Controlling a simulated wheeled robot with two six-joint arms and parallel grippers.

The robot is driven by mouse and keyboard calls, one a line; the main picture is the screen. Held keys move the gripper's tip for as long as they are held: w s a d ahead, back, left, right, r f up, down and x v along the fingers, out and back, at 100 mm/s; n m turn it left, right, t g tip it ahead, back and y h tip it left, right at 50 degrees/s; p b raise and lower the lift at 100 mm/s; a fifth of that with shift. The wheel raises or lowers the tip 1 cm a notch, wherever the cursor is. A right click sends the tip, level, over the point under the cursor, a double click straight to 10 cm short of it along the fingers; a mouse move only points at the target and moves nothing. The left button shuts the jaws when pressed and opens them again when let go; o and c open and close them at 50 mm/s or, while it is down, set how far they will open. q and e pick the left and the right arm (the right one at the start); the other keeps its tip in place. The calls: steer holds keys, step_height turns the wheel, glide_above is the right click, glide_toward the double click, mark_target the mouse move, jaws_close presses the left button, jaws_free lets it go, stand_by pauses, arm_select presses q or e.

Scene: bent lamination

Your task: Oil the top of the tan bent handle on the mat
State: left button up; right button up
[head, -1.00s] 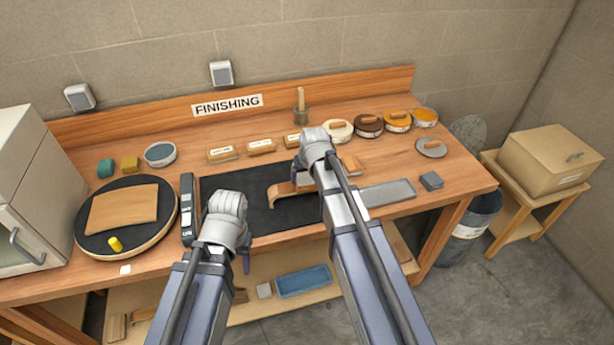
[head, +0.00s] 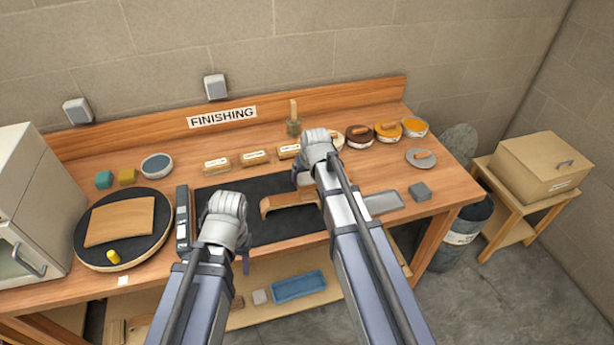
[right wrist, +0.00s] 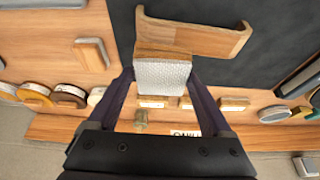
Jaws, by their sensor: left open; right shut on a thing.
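The tan bent handle (head: 290,199) lies on the black mat (head: 275,230), its left end curving down. It also shows in the right wrist view (right wrist: 195,38). My right gripper (right wrist: 163,82) is shut on a wooden block with a white textured face (right wrist: 162,75). The block is right beside or over the handle's edge; I cannot tell whether they touch. In the head view my right arm hides most of the block and the handle's right end. My left gripper (head: 245,262) is open and hangs near the mat's front edge, left of the handle.
A round turntable (head: 100,258) with a tan curved panel stands at the left. Labelled blocks (head: 254,157) line the back. Several round tins (head: 388,132) stand at the back right. A grey block (head: 420,191) sits right of the mat; a long dark tool (head: 182,215) sits left of it.

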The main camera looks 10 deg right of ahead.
step_height(320, 180, up, 2)
steer(key=shift+a+r+p, duration=0.1)
steer(key=shift+r+p, duration=0.05)
steer(key=shift+p, duration=0.6)
